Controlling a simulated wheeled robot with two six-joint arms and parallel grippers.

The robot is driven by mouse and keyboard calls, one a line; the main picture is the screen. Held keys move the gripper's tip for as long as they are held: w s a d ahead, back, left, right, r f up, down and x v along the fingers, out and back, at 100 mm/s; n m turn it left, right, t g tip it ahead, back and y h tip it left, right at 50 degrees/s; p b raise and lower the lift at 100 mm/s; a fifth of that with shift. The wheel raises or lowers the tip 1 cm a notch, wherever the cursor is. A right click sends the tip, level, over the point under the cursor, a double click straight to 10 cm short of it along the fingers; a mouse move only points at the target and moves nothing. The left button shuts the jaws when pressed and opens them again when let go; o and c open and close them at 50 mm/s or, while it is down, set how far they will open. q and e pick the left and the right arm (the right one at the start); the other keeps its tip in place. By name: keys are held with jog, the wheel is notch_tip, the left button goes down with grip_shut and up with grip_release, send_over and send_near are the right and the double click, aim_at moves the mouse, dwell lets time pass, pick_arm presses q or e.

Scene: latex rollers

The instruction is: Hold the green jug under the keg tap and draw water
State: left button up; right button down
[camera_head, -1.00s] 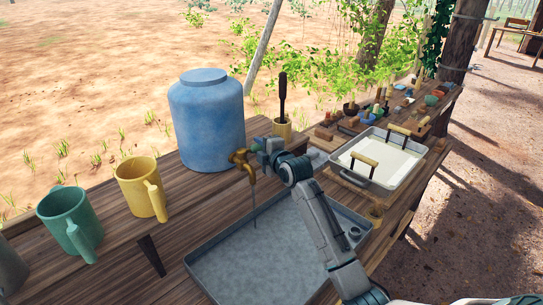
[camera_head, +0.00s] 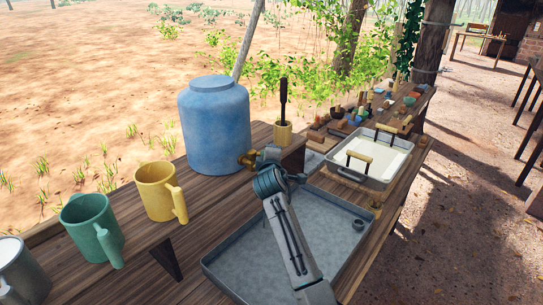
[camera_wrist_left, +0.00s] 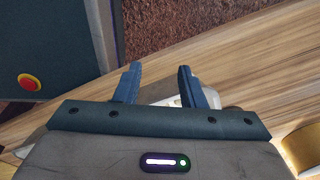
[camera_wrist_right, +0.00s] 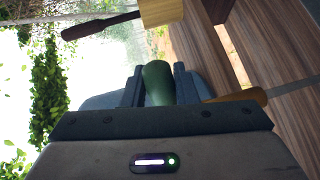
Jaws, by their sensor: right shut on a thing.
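The green jug (camera_head: 92,226) stands upright on the wooden shelf at the left, its handle turned toward me. The blue keg (camera_head: 214,125) stands at the back middle, with a brass tap (camera_head: 247,160) low on its right side. My right gripper (camera_head: 268,155) is at the tap. In the right wrist view my right gripper (camera_wrist_right: 158,68) is shut on a dark green knob, which looks like the tap handle (camera_wrist_right: 157,84). The tap's outlet is mostly hidden by my arm. In the left wrist view my left gripper (camera_wrist_left: 160,68) is open and empty.
A yellow jug (camera_head: 160,190) and a grey jug (camera_head: 22,268) flank the green one. A grey metal tray (camera_head: 225,262) lies below the tap. A wooden pot (camera_head: 283,133) with a dark stick and a white-filled pan (camera_head: 372,153) stand to the right.

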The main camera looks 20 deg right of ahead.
jog(key=shift+h, duration=0.3)
jog(key=c, duration=1.4)
grip_release()
jog(key=shift+o, duration=1.1)
jog(key=shift+s+a+b, duration=0.3)
jog(key=shift+s, duration=0.25)
jog(key=b+v, duration=0.2)
jog(key=v, duration=0.7)
jog(key=shift+s+r, duration=0.2)
jog(key=shift+s, duration=0.05)
